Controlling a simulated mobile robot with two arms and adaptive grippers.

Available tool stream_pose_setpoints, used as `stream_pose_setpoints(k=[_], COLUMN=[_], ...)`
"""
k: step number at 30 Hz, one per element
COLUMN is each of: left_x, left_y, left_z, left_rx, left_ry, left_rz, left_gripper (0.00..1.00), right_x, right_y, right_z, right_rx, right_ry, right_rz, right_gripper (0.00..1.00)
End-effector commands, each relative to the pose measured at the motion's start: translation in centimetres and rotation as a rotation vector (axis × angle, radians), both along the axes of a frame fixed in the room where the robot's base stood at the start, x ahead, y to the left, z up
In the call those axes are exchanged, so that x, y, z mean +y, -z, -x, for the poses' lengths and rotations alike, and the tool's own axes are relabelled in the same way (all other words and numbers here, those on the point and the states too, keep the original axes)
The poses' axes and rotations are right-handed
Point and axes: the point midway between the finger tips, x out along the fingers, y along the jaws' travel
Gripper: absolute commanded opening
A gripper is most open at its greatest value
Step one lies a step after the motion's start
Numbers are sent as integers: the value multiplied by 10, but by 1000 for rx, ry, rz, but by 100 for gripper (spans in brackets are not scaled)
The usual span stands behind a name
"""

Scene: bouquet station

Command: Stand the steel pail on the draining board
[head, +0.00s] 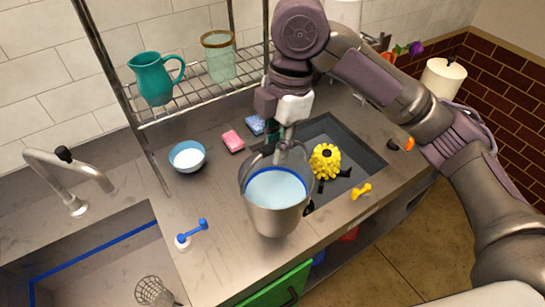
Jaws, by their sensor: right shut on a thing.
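The steel pail (276,218) is in the middle of the head view, upright, with a pale blue inside and a dark blue line near its rim. My right gripper (284,148) is above it, shut on the pail's raised wire handle. The pail hangs or stands over the counter strip (218,225) between the two sinks; I cannot tell whether its base touches. No separate draining board can be made out for sure. My left gripper is out of view.
A sink (90,245) lies left with a tap (70,180); a dark basin (355,165) holding a yellow flower-like thing (325,158) lies right. A blue bowl (187,156), pink sponge (233,141) and blue tool (192,233) are nearby. A wire rack (200,95) holds a teal jug (152,82).

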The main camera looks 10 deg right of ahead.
Motion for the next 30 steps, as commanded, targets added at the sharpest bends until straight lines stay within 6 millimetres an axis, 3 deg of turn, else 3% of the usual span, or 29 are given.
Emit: stream_pose_setpoints(k=[9, 15, 22, 30], left_x=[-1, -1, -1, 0], left_y=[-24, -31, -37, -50], left_z=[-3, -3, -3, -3], left_rx=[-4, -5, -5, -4], left_ry=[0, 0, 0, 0], left_rz=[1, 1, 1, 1], left_gripper=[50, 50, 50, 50], right_x=[56, 77, 82, 82], right_y=[28, 45, 55, 85], right_z=[-23, -33, -35, -35], right_rx=[-1, -2, -3, -4], right_ry=[0, 2, 4, 3], right_rz=[-5, -4, -4, -3], right_gripper=[0, 0, 0, 0])
